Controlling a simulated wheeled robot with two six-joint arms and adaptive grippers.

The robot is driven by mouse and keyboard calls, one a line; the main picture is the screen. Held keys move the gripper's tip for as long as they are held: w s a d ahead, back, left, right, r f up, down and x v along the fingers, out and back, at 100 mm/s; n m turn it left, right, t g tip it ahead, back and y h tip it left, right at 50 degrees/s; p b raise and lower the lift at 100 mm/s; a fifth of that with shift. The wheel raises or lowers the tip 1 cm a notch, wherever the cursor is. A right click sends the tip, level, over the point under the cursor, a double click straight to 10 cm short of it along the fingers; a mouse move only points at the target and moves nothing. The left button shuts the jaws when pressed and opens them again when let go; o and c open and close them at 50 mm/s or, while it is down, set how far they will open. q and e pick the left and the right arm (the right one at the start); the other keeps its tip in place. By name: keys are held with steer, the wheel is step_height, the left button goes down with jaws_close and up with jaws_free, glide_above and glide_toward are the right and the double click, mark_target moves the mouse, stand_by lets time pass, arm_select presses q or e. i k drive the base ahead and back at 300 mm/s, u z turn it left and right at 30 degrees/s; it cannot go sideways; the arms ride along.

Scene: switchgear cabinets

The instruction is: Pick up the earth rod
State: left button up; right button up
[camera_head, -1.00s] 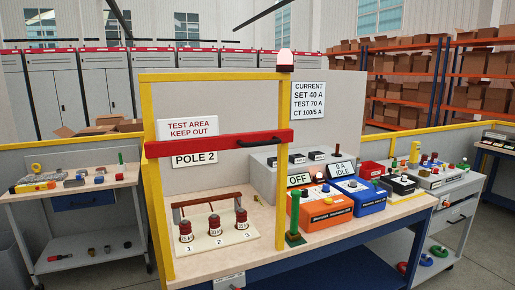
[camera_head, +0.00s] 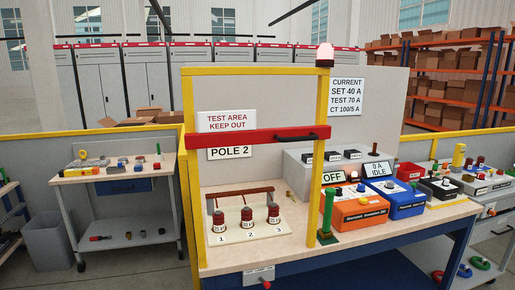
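A green upright rod (camera_head: 327,212), which looks like the earth rod, stands in a dark green base (camera_head: 328,238) on the workbench. It is beside the foot of the right yellow post (camera_head: 316,170) and left of an orange instrument box (camera_head: 358,207). Its lower end is hidden in the base. Neither of my grippers shows in the head view.
A red bar (camera_head: 245,136) crosses the yellow frame in front of the POLE 2 sign. Behind it, several numbered red-and-dark poles (camera_head: 247,218) stand on a pale board.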

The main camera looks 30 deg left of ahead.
mark_target(325, 233)
steer(key=u, duration=0.55)
steer(key=i, duration=0.8)
steer(key=u, duration=0.9)
steer(key=i, duration=0.3)
steer(key=u, duration=0.15)
